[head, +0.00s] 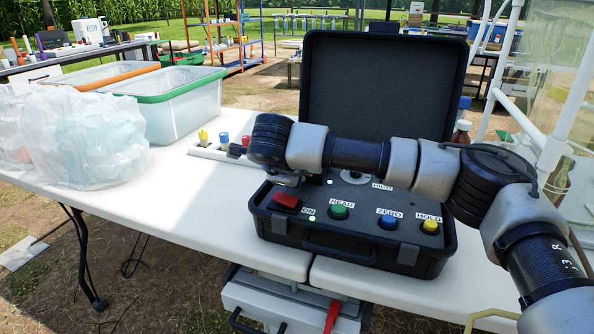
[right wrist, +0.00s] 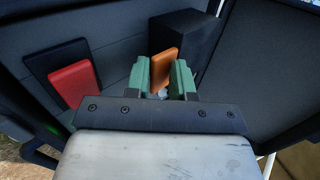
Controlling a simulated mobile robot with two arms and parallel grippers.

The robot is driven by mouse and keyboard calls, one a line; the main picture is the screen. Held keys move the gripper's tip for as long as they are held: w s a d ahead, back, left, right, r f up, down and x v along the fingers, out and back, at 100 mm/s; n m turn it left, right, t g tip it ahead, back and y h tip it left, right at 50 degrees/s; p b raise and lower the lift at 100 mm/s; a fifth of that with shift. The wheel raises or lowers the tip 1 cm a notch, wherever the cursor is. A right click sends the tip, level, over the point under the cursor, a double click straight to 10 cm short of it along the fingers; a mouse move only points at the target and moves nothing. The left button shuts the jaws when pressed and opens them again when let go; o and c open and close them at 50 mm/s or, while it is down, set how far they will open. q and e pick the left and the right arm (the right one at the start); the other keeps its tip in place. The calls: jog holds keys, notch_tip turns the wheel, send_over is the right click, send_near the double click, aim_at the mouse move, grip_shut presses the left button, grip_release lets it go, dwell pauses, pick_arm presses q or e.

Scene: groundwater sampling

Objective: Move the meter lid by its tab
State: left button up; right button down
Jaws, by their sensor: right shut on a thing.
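The meter is a black case (head: 330,256) standing open on the white table, its large case lid (head: 385,85) upright at the back. In the right wrist view an orange tab (right wrist: 163,75) stands between the green fingers of my right gripper (right wrist: 161,68), which is shut on it. A black block (right wrist: 187,38) stands just behind the tab. I cannot tell whether the tab joins that block. In the head view my right arm crosses the case from the right and hides the gripper and tab. My left gripper is not in view.
The panel has a red block (head: 286,201) and green (head: 339,212), blue (head: 387,222) and yellow (head: 430,227) buttons. A white rack with coloured caps (head: 222,155) lies left of the case. A bin (head: 182,112) and a clear bag (head: 85,135) stand further left. The table's front left is clear.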

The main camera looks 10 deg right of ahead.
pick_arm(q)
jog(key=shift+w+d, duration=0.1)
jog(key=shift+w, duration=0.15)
pick_arm(e)
jog(key=shift+s+d+f, duration=0.1)
jog(key=shift+f, duration=0.6)
jog(key=c, duration=1.2)
grip_release()
jog(key=shift+c, duration=0.2)
jog(key=shift+s+a+r, duration=0.15)
jog(key=shift+a+r, duration=0.05)
jog(key=shift+r, duration=0.05)
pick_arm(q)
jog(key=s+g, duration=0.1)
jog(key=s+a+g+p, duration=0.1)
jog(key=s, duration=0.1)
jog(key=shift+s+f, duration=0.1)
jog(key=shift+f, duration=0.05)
pick_arm(e)
jog(key=v, duration=1.1)
jog(key=shift+w+r, duration=0.15)
jog(key=shift+w, duration=0.1)
